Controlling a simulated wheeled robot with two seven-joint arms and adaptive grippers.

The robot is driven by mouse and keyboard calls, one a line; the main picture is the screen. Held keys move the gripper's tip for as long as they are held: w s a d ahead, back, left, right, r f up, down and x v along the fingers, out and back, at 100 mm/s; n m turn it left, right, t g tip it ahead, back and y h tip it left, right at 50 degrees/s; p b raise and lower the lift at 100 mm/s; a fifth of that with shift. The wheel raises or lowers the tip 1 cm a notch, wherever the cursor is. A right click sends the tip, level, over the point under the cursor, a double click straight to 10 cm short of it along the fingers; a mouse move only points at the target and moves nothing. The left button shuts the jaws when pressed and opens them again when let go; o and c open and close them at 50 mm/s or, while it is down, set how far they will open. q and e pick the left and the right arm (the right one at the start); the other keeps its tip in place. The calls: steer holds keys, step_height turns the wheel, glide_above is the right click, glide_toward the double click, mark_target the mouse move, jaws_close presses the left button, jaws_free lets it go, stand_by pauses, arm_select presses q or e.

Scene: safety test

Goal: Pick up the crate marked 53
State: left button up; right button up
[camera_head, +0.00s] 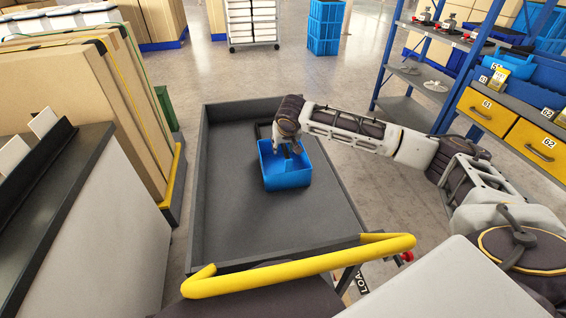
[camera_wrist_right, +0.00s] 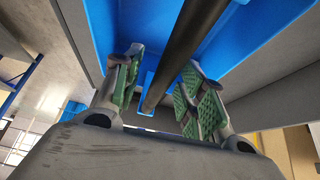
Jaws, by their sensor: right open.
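A blue crate (camera_head: 288,180) sits on the bed of a grey cart (camera_head: 225,215). No number can be read on it from here. My right gripper (camera_head: 288,148) reaches down over the crate's far part and hides some of it. In the right wrist view the blue crate (camera_wrist_right: 245,45) fills the top. A dark bar (camera_wrist_right: 180,62) runs between the two green-padded fingers of my right gripper (camera_wrist_right: 160,82). The fingers are open on either side of the bar, with a gap showing. My left gripper is not in view.
The cart has raised grey walls and a yellow handle (camera_head: 310,262) at the near end. A blue shelf rack at right holds yellow drawers (camera_head: 487,110) and blue bins. Tall cartons (camera_head: 75,110) stand left. The cart bed around the crate is clear.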

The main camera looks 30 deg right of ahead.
steer(key=shift+f, duration=0.1)
stand_by(0.7)
steer(key=shift+c, duration=0.5)
jaws_close()
